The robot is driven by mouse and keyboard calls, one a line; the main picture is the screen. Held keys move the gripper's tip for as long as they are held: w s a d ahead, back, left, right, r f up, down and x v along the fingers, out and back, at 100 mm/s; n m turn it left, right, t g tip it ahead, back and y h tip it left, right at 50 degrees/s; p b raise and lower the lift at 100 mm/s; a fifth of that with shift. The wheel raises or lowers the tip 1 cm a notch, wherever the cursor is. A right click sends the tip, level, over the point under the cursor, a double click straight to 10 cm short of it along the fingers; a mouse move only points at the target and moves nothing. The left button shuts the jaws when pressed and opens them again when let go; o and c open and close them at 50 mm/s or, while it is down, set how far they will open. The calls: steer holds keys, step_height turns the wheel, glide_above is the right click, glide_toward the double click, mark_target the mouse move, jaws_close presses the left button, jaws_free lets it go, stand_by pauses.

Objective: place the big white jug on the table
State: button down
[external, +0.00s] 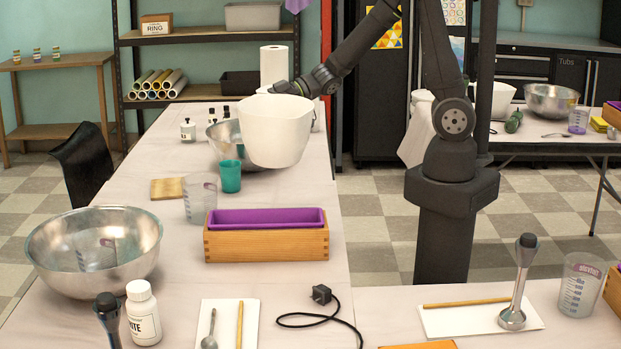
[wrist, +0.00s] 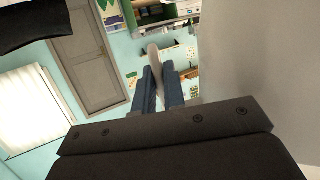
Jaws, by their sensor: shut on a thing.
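The big white jug (external: 274,132) is in my gripper (external: 282,88) over the far part of the long table (external: 150,225). It looks upright and seems to hang above the tabletop, though the gap is hard to judge. In the wrist view the two blue-grey fingers (wrist: 162,88) are closed on a thin pale strip, which seems to be the jug's rim or handle. The jug's pale wall (wrist: 265,60) fills the right side of that view. The exact grip point is hidden in the external view.
A steel bowl (external: 222,135) is partly hidden behind the jug, and a teal cup (external: 230,176) stands just in front. A measuring beaker (external: 200,200), a wooden soap mould (external: 266,246) and a large steel bowl (external: 60,255) stand nearer. Some bare tabletop lies right of the cup.

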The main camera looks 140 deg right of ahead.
mark_target(256, 144)
steer(key=shift+n+t+y, duration=0.3)
steer(key=shift+n+y, duration=0.4)
steer(key=shift+y, duration=0.2)
steer(key=w+a, duration=0.6)
steer(key=shift+w+a+r, duration=0.2)
steer(key=shift+w, duration=0.2)
steer(key=shift+n+y, duration=0.6)
steer(key=shift+y, duration=0.2)
steer(key=w+a+f, duration=0.1)
steer(key=a, duration=0.1)
steer(key=w+a, duration=0.2)
steer(key=a, duration=0.1)
steer(key=w+a+f, duration=0.1)
steer(key=a, duration=0.1)
steer(key=shift+w+a+f, duration=0.2)
steer(key=shift+w+f, duration=0.05)
steer(key=shift+f, duration=0.1)
steer(key=a+f, duration=0.5)
steer(key=a, duration=0.5)
steer(key=w+a+f+n+y, duration=0.1)
steer(key=a+f, duration=0.3)
steer(key=a, duration=0.7)
steer(key=shift+w+f, duration=0.2)
steer(key=shift+f, duration=0.2)
